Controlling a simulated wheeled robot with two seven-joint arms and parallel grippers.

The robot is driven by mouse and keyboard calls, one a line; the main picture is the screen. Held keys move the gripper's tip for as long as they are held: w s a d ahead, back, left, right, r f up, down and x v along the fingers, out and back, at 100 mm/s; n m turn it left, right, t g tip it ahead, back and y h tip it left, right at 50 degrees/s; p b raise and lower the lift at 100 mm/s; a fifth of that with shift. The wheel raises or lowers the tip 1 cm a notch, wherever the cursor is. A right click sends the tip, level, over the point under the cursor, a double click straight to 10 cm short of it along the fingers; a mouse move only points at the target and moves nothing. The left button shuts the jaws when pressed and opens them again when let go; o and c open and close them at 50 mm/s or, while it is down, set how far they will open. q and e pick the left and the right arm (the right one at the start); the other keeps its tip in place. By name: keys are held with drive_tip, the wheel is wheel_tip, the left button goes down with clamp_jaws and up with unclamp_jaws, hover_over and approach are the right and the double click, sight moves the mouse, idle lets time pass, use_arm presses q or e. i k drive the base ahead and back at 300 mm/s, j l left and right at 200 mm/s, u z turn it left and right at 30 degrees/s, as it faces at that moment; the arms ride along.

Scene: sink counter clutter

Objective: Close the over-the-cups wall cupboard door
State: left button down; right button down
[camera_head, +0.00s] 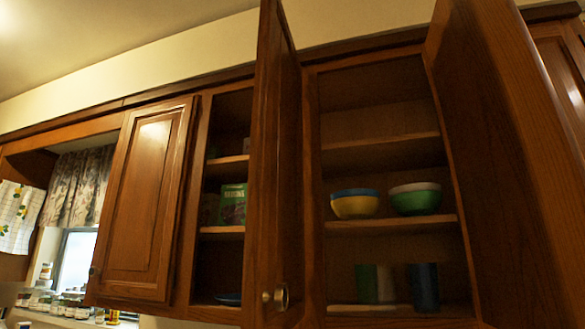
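Two wooden wall cupboard doors stand open, swung out toward me. The middle door (278,170) is seen nearly edge-on, with a round metal knob (281,296) near its bottom. The right door (505,170) stands at the right side of the open compartment with the cups, and its lower part leaves the picture. On that compartment's bottom shelf are a green and white cup (375,284) and a dark blue cup (424,288). I cannot tell for sure which compartment the middle door belongs to. Neither gripper is in view.
Bowls (355,204) (416,199) sit on the shelf above the cups. A narrower open compartment at left holds a green box (232,205). A closed door (150,200) is farther left, beside a window (75,262) with jars on its sill.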

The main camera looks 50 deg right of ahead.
sight(273, 297)
drive_tip(key=z, duration=0.4)
drive_tip(key=l+z, duration=0.15)
drive_tip(key=z, duration=0.25)
drive_tip(key=l+z, duration=0.1)
drive_tip(key=z, duration=0.35)
drive_tip(key=l+z, duration=0.1)
drive_tip(key=z, duration=0.3)
drive_tip(key=k+l, duration=0.05)
